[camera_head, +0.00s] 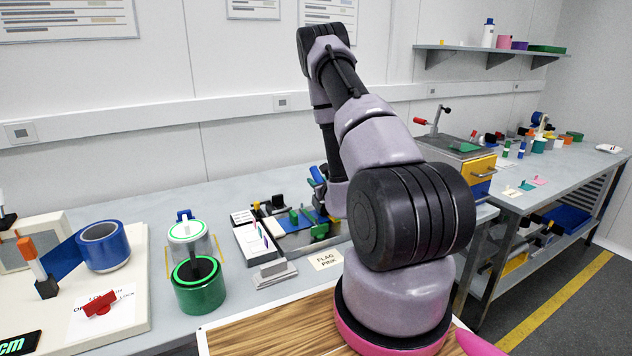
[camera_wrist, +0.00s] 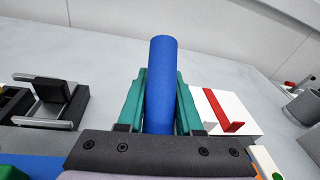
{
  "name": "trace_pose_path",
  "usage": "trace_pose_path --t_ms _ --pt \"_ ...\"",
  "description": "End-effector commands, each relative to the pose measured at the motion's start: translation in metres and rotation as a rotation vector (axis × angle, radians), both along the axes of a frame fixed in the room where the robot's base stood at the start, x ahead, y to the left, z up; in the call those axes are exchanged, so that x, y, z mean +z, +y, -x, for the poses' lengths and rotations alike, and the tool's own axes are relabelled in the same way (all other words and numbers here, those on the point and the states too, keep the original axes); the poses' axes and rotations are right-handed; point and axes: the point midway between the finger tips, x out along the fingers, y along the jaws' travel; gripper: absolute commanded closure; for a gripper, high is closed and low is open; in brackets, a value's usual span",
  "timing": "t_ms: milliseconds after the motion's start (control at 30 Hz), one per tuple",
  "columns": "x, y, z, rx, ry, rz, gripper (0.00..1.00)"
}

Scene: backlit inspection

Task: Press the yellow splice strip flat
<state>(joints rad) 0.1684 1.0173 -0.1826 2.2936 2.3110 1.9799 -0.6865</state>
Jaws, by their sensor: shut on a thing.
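My gripper (camera_wrist: 161,80) has teal fingers, which are closed on either side of a blue cylinder (camera_wrist: 162,62). The cylinder stands up between them and rises past the fingertips. In the head view my arm hides most of the gripper; small blue parts (camera_head: 317,182) show beside the arm, and I cannot tell whether they are the held cylinder. I cannot make out a yellow splice strip for certain in either view. In the wrist view the area just below the fingers is hidden by the dark gripper body.
A white box with a red strip (camera_wrist: 222,112) lies right of the fingers. A black and metal fixture (camera_wrist: 52,102) stands at left. In the head view, a green container (camera_head: 199,294) and a blue tape roll (camera_head: 104,246) stand left, and a wooden board (camera_head: 270,335) lies in front.

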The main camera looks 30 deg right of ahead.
Motion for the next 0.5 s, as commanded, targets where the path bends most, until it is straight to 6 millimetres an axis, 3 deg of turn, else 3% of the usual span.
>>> trace_pose_path --t_ms 500 --pt "-0.0003 0.0003 0.0094 0.001 0.004 0.0 1.0"
